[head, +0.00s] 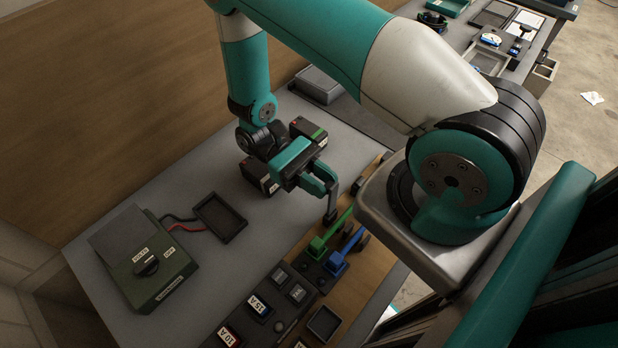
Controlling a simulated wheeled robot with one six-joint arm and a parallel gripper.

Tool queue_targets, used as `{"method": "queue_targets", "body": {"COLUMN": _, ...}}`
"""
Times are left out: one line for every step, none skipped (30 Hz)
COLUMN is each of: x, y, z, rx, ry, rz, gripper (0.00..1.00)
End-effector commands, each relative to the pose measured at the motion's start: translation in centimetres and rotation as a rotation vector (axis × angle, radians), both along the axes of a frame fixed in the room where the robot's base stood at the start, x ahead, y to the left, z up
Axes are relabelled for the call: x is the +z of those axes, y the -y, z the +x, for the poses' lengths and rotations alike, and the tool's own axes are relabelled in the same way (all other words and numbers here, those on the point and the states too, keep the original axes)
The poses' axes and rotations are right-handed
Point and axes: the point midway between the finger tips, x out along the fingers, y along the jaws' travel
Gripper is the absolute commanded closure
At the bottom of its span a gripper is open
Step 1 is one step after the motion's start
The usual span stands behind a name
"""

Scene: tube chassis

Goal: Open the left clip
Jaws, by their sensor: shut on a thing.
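Two clips with long levers sit side by side on a dark block at the bench's front edge. The left clip is green (318,244), its lever rising toward the upper right. The right clip is blue (338,263), its lever tilted the same way. My gripper (331,215) reaches down at the green lever's upper part and is shut on it. The fingers partly overlap the lever, so the exact contact is hard to see.
An olive meter box (150,263) with a dial is wired to a small black tray (219,217). Dark boxes (259,174) stand behind my gripper. Labelled fuse blocks (258,307) and a small open tray (323,323) lie in front. Grey bench top between is clear.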

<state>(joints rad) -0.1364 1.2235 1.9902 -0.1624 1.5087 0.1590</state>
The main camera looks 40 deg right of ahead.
Motion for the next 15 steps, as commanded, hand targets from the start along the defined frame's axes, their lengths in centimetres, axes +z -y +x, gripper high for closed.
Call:
{"method": "queue_targets", "body": {"x": -0.33, "y": 0.17, "z": -0.10, "rx": -0.005, "ry": -0.020, "rz": -0.006, "gripper": 1.00}}
{"method": "queue_targets", "body": {"x": -0.35, "y": 0.22, "z": -0.15, "rx": -0.007, "ry": -0.030, "rz": -0.008, "gripper": 1.00}}
{"method": "queue_targets", "body": {"x": -0.38, "y": 0.27, "z": -0.19, "rx": -0.008, "ry": -0.043, "rz": -0.010, "gripper": 1.00}}
{"method": "queue_targets", "body": {"x": -0.38, "y": 0.30, "z": -0.23, "rx": -0.009, "ry": -0.052, "rz": -0.011, "gripper": 1.00}}
{"method": "queue_targets", "body": {"x": -0.39, "y": 0.32, "z": -0.26, "rx": -0.010, "ry": -0.060, "rz": -0.011, "gripper": 1.00}}
{"method": "queue_targets", "body": {"x": -0.41, "y": 0.35, "z": -0.29, "rx": -0.011, "ry": -0.068, "rz": -0.012, "gripper": 1.00}}
{"method": "queue_targets", "body": {"x": -0.42, "y": 0.35, "z": -0.31, "rx": -0.011, "ry": -0.073, "rz": -0.013, "gripper": 1.00}}
{"method": "queue_targets", "body": {"x": -0.43, "y": 0.36, "z": -0.33, "rx": -0.011, "ry": -0.077, "rz": -0.014, "gripper": 1.00}}
{"method": "queue_targets", "body": {"x": -0.43, "y": 0.37, "z": -0.35, "rx": -0.011, "ry": -0.082, "rz": -0.016, "gripper": 1.00}}
{"method": "queue_targets", "body": {"x": -0.43, "y": 0.38, "z": -0.36, "rx": -0.011, "ry": -0.085, "rz": -0.016, "gripper": 1.00}}
{"method": "queue_targets", "body": {"x": -0.42, "y": 0.37, "z": -0.36, "rx": -0.011, "ry": -0.087, "rz": -0.016, "gripper": 1.00}}
{"method": "queue_targets", "body": {"x": -0.42, "y": 0.37, "z": -0.37, "rx": -0.011, "ry": -0.090, "rz": -0.017, "gripper": 1.00}}
{"method": "queue_targets", "body": {"x": -0.41, "y": 0.37, "z": -0.37, "rx": -0.011, "ry": -0.091, "rz": -0.017, "gripper": 1.00}}
{"method": "queue_targets", "body": {"x": -0.41, "y": 0.36, "z": -0.37, "rx": -0.011, "ry": -0.091, "rz": -0.017, "gripper": 1.00}}
{"method": "queue_targets", "body": {"x": -0.40, "y": 0.36, "z": -0.37, "rx": -0.010, "ry": -0.092, "rz": -0.017, "gripper": 1.00}}
